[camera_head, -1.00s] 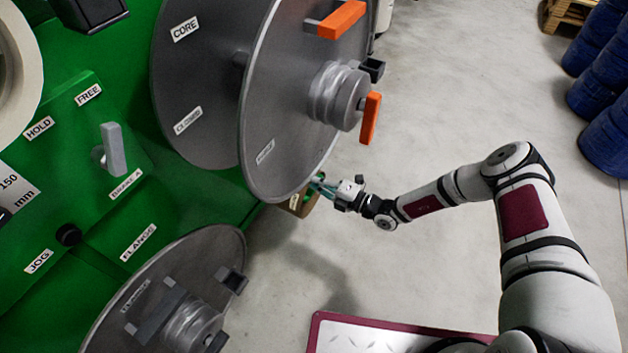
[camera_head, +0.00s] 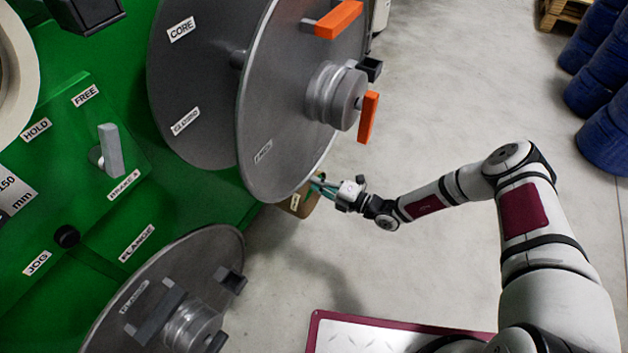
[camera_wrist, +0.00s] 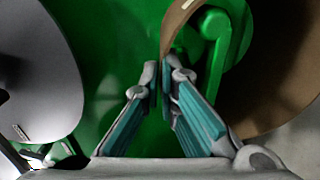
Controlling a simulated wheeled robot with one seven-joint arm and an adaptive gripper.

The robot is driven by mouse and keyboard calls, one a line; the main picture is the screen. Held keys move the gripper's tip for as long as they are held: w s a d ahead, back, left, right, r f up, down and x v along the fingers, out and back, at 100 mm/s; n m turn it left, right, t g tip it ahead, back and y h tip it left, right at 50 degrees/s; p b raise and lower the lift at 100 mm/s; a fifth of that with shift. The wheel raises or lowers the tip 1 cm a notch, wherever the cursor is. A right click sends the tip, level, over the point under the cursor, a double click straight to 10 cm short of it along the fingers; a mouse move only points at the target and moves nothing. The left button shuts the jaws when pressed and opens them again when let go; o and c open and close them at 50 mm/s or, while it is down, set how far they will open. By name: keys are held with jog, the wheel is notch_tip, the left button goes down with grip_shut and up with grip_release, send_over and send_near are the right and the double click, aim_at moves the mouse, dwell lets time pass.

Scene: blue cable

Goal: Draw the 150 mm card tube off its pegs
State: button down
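The brown card tube (camera_head: 299,207) sticks out low from the green machine, under the large grey flanges, largely hidden by them in the head view. In the wrist view its wall (camera_wrist: 181,22) curves past my fingertips, with a green peg (camera_wrist: 222,35) inside its opening. My gripper (camera_head: 325,186) reaches the tube from the right. In the wrist view my gripper's fingertips (camera_wrist: 161,72) are close together, one on each side of the tube's near wall edge, and appear shut on it. The contact itself is partly in shadow.
Large grey flanges (camera_head: 262,110) with orange handles (camera_head: 368,117) hang just above my gripper. Another flanged disc (camera_head: 225,255) is at lower left. A maroon-edged plate (camera_head: 365,332) lies below my arm. The floor between is clear.

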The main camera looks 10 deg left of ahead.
jog(key=shift+s+d, duration=0.2)
jog(key=shift+d, duration=0.4)
dwell(0.7)
